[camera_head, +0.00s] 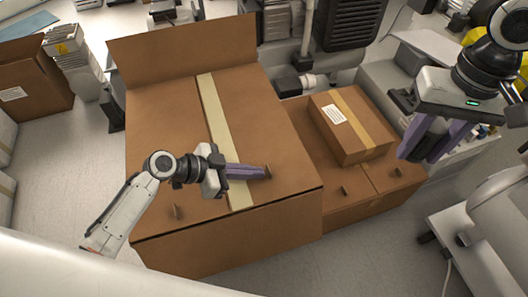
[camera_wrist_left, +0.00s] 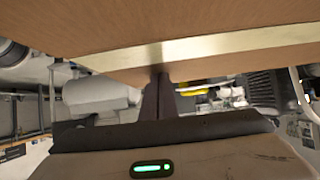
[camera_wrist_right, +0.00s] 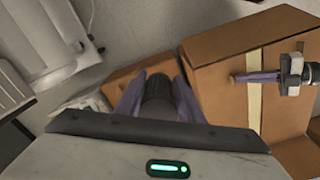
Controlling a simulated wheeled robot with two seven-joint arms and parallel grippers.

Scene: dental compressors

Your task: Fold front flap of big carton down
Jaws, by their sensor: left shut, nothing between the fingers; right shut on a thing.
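The big brown carton (camera_head: 228,240) stands in the middle with a pale tape strip (camera_head: 222,130) along its top. Its back flap (camera_head: 185,48) stands up. The front part of the top, with two small brown tabs (camera_head: 176,211), looks flat and level; I cannot make out a separate front flap edge. My left gripper (camera_head: 264,173) is shut and empty, lying low over this front part across the tape, tips by the right tab. The left wrist view shows cardboard close above its fingers (camera_wrist_left: 158,95). My right gripper (camera_head: 420,155) is shut on a dark cylindrical thing (camera_wrist_right: 157,97), right of the cartons.
A lower brown carton (camera_head: 350,212) adjoins on the right, with a small taped, labelled box (camera_head: 350,125) on it. Another open carton (camera_head: 32,80) stands at the far left. Grey and black equipment (camera_head: 345,22) lines the back. Bare floor shows left and in front.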

